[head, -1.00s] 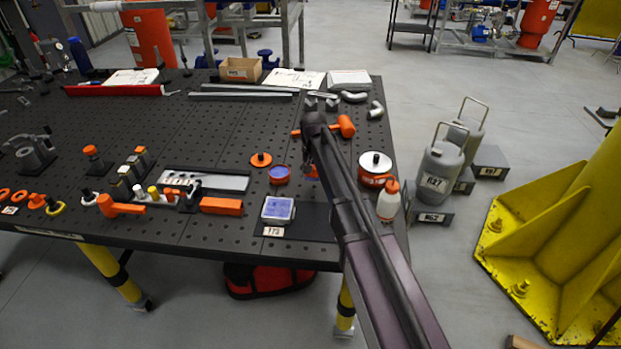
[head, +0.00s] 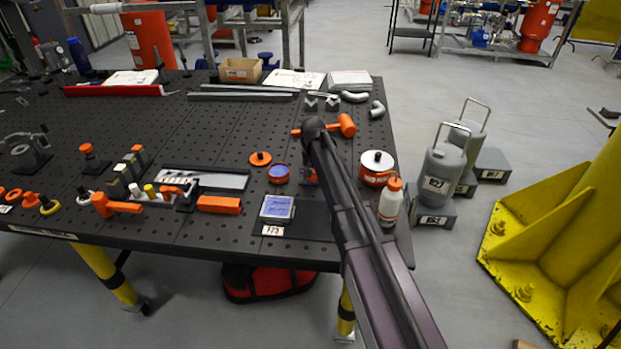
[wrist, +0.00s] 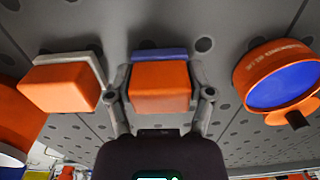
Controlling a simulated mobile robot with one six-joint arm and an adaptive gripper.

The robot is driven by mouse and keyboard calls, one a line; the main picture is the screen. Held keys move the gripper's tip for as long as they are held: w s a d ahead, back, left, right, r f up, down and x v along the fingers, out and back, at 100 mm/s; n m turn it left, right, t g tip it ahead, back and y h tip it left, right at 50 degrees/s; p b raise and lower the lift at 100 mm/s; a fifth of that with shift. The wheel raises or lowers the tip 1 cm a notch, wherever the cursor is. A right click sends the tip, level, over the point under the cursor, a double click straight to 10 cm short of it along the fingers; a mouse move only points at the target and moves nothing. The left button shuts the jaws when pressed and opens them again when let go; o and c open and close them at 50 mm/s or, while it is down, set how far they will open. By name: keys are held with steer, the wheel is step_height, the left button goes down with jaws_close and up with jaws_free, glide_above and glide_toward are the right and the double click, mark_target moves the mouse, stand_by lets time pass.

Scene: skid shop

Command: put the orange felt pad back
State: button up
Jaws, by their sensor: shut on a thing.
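My gripper (wrist: 160,92) is shut on an orange block with a blue backing, which looks like the orange felt pad (wrist: 160,86). Its fingers press on the block's two sides in the wrist view. A second orange block (wrist: 62,87) with a grey-white L-shaped backing is to its left, apart from my gripper. In the head view my arm hides most of the gripper; a small orange and blue patch, probably the held pad (head: 310,176), shows at the arm's left edge above the perforated table (head: 225,125). Whether the pad touches the table is unclear.
A round orange tin with a blue inside (wrist: 282,82) is right of the pad; in the head view the tin (head: 279,174) is left of my arm. A blue-topped box (head: 277,208), orange pot (head: 376,168), squeeze bottle (head: 390,203) and orange mallet (head: 346,125) stand close by.

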steer(key=shift+f, duration=0.2)
steer(key=o, duration=1)
steer(key=shift+r, duration=0.2)
step_height(320, 180, up, 12)
steer(key=p, duration=1.2)
